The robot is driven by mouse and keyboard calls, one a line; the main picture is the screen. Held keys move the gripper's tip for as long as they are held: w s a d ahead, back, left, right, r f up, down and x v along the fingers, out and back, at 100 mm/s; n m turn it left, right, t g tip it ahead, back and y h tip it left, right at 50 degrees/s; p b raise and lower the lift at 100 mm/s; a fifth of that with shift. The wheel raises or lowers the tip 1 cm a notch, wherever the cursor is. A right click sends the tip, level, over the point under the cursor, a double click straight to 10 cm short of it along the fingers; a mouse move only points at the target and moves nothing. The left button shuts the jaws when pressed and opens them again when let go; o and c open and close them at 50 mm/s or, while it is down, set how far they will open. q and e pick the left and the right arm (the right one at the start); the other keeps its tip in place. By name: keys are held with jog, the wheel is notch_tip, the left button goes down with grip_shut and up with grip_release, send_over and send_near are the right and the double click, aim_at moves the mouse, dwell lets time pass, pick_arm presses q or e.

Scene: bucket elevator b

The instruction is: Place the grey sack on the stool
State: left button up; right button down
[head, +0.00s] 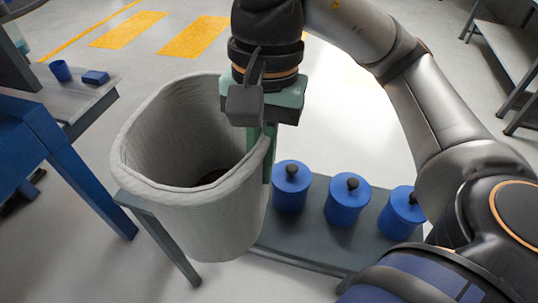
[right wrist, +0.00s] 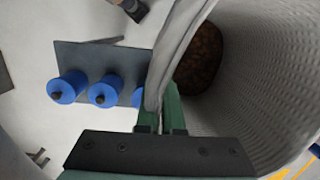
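The grey sack (head: 222,222) is a tall, open-topped, woven container. It fills the right side of the right wrist view (right wrist: 262,75), with dark brown contents at its bottom. My right gripper (head: 268,150) has its green fingers on either side of the sack's rim, pinching it; they also show in the right wrist view (right wrist: 162,115). The sack hangs slightly tilted above a grey bench-like surface (head: 315,225), perhaps the stool. The sack hides part of this surface, and I cannot tell whether its underside touches anything. My left gripper is not in view.
Blue lidded canisters (head: 291,187), (head: 347,200), (head: 402,213) stand on the grey surface right of the sack. A grey leg (head: 165,245) shows below the sack's left side. A blue-framed table (head: 75,165) stands at left with a blue cup (head: 61,70). Grey shelving (head: 510,55) stands at right.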

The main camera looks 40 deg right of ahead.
send_over(244, 151)
jog(key=s, duration=0.1)
notch_tip(244, 151, down, 4)
jog(key=w+f, duration=0.1)
jog(key=f, duration=0.1)
jog(key=w+d+f, duration=0.1)
jog(key=w+f, duration=0.1)
jog(key=shift+d+f+p, duration=0.1)
jog(key=shift+f+p, duration=0.15)
jog(key=shift+p, duration=0.15)
jog(key=shift+w+f, duration=0.2)
jog(key=f, duration=0.2)
jog(key=f+p, duration=0.1)
jog(key=shift+w+d+f, duration=0.1)
jog(key=shift+w+d, duration=0.05)
jog(key=shift+w, duration=0.1)
jog(key=shift+f, duration=0.3)
